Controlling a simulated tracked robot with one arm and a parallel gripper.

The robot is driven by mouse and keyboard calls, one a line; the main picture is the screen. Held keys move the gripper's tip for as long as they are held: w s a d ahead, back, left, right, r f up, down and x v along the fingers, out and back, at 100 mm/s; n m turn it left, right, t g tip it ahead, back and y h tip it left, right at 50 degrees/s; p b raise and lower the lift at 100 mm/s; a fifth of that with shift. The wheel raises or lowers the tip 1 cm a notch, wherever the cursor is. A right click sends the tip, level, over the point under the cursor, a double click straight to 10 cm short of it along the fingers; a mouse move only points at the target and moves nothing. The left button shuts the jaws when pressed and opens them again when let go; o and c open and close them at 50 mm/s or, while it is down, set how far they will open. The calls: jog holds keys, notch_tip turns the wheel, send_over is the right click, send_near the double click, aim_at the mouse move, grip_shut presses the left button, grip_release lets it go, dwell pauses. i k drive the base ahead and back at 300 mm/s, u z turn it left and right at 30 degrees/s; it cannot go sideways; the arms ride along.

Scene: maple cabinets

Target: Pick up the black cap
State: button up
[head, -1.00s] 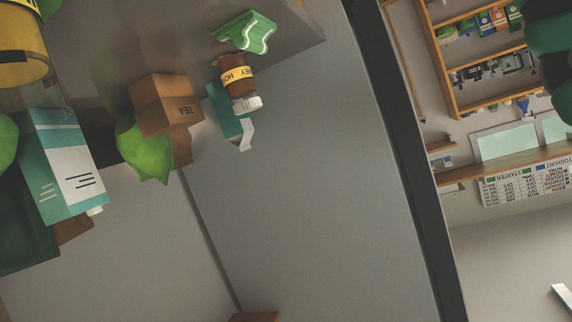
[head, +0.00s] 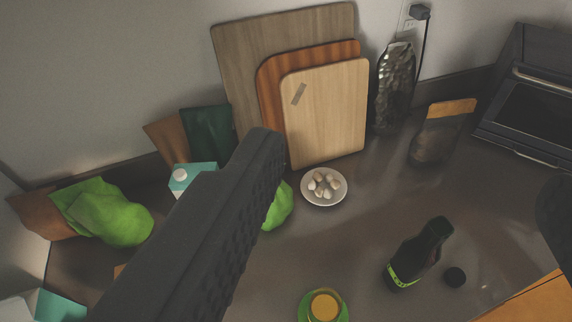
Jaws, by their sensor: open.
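The black cap (head: 455,277) is a small dark disc lying on the grey counter at the lower right. It lies just right of a dark bottle (head: 418,253) with a green band, and a small gap shows between them. My gripper (head: 408,170) is open and empty. One dark ridged finger crosses the left half of the view; part of the other shows at the right edge. The cap lies beyond the fingers, in the gap between them, and nothing covers it.
A plate of garlic (head: 311,201) and cutting boards (head: 345,115) stand behind. A green-rimmed jar (head: 325,306) is at the bottom. A toaster oven (head: 535,100) is at the back right. Green bags and cartons crowd the left. The counter between plate and bottle is clear.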

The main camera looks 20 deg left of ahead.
aim_at(455, 277)
jog(key=z, duration=0.7)
